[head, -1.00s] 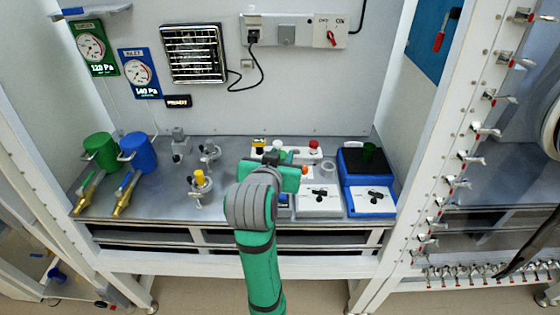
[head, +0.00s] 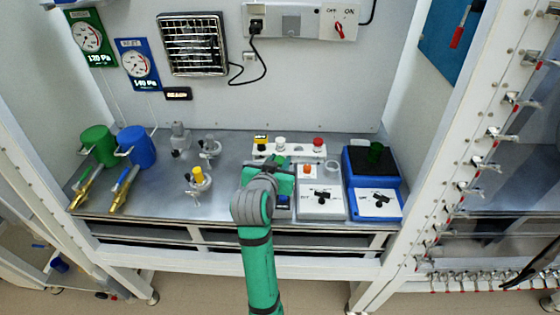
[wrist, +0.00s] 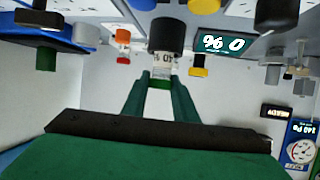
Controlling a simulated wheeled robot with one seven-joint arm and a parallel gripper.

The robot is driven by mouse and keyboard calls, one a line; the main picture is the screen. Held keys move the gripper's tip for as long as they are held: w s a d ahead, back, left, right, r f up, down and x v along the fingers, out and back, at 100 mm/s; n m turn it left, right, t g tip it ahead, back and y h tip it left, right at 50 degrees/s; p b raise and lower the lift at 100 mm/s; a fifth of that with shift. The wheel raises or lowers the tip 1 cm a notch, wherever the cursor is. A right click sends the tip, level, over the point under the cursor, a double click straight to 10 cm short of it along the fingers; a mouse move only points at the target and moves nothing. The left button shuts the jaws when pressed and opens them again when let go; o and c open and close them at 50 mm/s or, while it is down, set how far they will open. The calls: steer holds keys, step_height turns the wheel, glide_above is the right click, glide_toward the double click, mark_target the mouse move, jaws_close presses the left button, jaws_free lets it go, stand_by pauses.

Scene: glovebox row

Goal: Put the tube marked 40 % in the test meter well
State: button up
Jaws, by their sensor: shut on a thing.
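My gripper (wrist: 160,85) is shut on a tube (wrist: 161,69) with a clear body, a green end and a white label on which "40" can be read. The tube lines up with a black round well (wrist: 166,34) in the wrist view, where the picture is upside down. Its far end overlaps the black well; I cannot tell whether it is inside. The test meter's green display (wrist: 222,43) beside it reads 0 %. In the head view my gripper (head: 277,168) is over the bench, and my arm hides the tube and most of the meter.
A grey box with an orange knob (head: 306,170) stands just right of my gripper. A blue unit (head: 356,181) is farther right. A white strip with yellow, white and red knobs (head: 300,150) lies behind. Clamps and green and blue cups (head: 136,148) stand left.

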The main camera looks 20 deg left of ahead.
steer(key=shift+s+f, duration=0.15)
steer(key=o, duration=1.1)
steer(key=shift+c, duration=0.2)
steer(key=shift+a, duration=0.15)
steer(key=shift+s+r, duration=0.2)
steer(key=shift+s, duration=0.05)
steer(key=v, duration=1.1)
steer(key=shift+s, duration=0.2)
steer(key=shift+d+r, duration=0.1)
steer(key=shift+d, duration=0.1)
